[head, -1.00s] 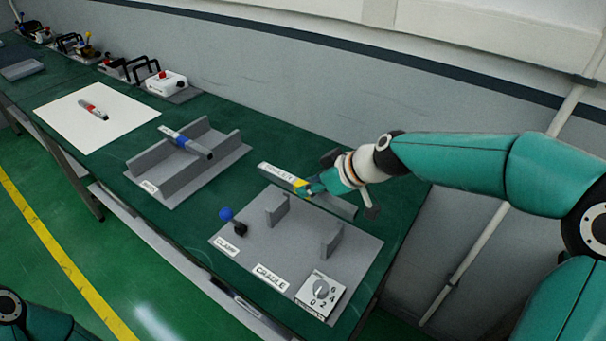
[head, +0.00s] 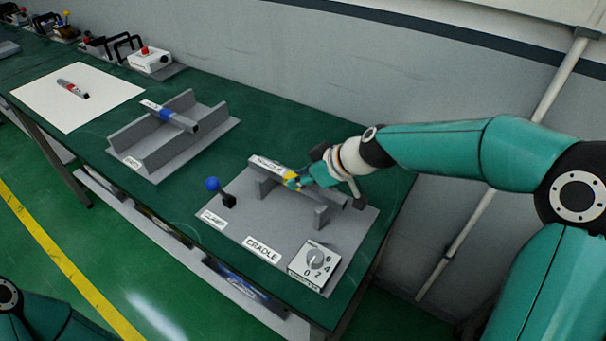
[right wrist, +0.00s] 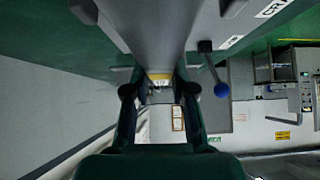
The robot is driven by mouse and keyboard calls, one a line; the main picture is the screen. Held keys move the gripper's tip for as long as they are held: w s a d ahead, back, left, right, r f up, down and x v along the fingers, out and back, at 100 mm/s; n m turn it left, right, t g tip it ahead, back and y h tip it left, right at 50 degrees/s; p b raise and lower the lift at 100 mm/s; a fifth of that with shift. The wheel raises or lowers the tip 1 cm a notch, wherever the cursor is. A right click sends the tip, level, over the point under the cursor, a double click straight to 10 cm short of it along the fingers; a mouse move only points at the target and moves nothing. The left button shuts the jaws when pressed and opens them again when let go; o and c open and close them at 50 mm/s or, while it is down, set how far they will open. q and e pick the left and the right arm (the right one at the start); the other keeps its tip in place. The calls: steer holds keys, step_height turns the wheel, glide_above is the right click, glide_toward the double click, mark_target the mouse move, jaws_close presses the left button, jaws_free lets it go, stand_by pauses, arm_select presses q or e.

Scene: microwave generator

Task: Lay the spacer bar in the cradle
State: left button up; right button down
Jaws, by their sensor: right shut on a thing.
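The spacer bar (head: 269,165) is a grey bar with a white label and a yellow band. My right gripper (head: 296,181) is shut on it at the yellow band. The cradle (head: 321,216) is a grey plate with two upright supports. In the head view the bar lies along the tops of the supports, just behind or over them; I cannot tell whether it touches. In the right wrist view the yellow band (right wrist: 159,77) shows between the fingers. My left gripper is out of view.
The cradle plate carries a blue-knobbed clamp lever (head: 212,184) and a dial box (head: 314,260). To the left are a grey channel rack (head: 135,132) with a blue-banded bar across it (head: 165,114) and a white sheet (head: 110,88) with a red-banded bar (head: 72,88). A wall stands behind.

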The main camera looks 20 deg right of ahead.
steer(key=shift+f+b, duration=0.35)
stand_by(0.5)
steer(key=c, duration=0.9)
jaws_free()
steer(key=v, duration=1.1)
steer(key=shift+d+r, duration=0.15)
steer(key=shift+s+d+r, duration=0.1)
steer(key=shift+s+r, duration=0.1)
